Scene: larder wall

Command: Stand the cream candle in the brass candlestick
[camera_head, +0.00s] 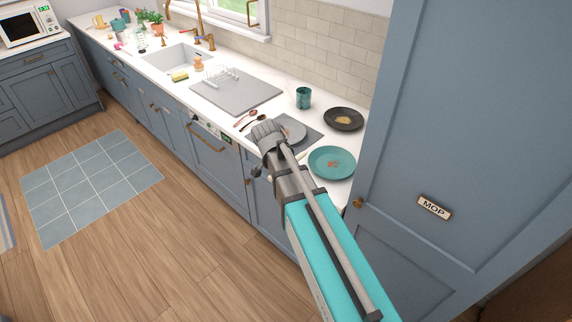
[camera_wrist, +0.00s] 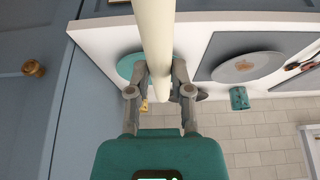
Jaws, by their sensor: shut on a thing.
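The cream candle (camera_wrist: 153,30) runs from the top of the wrist view down between the fingers of my gripper (camera_wrist: 160,78). The gripper is shut on it, one finger on each side. The candle's near end shows just past the fingers; its other end is outside the view. In the head view my arm hides most of the gripper, and a small cream bit (camera_head: 302,155) beside the arm may be part of the candle.
A teal plate (camera_head: 332,162), a dark plate (camera_head: 344,119), a teal mug (camera_head: 304,97) and a grey plate (camera_head: 293,132) on a mat stand on the counter near my arm. A tall blue door (camera_head: 470,130) closes off the right. A drainer board (camera_head: 235,95) lies farther left.

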